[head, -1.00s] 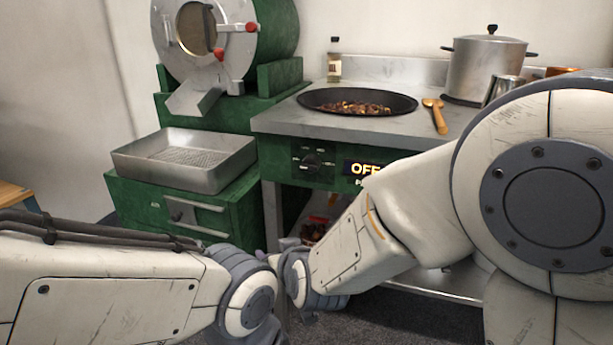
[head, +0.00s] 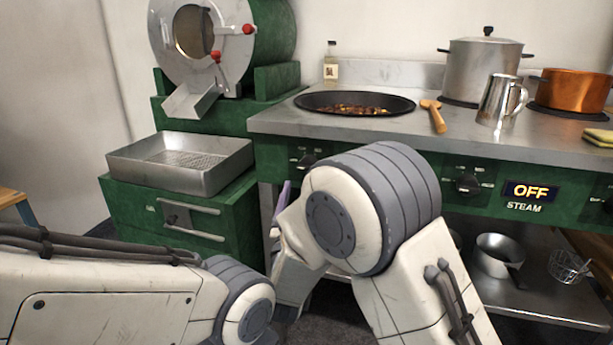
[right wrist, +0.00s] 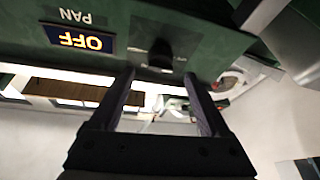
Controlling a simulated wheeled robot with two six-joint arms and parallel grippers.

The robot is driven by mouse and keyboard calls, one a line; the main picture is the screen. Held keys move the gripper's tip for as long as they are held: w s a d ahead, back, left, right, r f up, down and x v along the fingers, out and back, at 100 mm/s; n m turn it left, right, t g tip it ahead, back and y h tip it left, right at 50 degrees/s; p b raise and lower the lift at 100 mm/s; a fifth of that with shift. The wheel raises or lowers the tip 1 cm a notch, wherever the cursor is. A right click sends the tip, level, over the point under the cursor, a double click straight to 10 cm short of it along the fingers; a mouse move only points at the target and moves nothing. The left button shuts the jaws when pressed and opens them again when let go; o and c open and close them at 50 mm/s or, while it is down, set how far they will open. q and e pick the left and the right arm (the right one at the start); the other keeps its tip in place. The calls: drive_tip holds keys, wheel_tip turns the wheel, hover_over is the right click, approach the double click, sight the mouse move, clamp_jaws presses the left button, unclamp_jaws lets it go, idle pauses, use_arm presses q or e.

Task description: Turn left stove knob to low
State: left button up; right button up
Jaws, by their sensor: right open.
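The left stove knob (head: 307,160) is a dark dial on the green front panel, under the pan; my right arm partly covers the area around it. In the right wrist view the picture is turned over, and the dark knob (right wrist: 161,54) sits beside a display (right wrist: 80,40) reading OFF, with PAN next to it. My right gripper (right wrist: 159,76) is open and empty, its two fingers apart on either side of the knob's line, short of it. In the head view a purple finger (head: 282,196) shows just below the panel. My left gripper is hidden; only its arm shows.
A pan of chestnuts (head: 355,103) sits on the stove, with a wooden-handled utensil (head: 436,119), metal jug (head: 497,101) and pots behind. A second knob (head: 466,184) sits beside an OFF STEAM display (head: 529,191). A metal tray (head: 180,175) stands left.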

drive_tip(key=shift+b+x, duration=0.4)
drive_tip(key=shift+x, duration=2.35)
clamp_jaws()
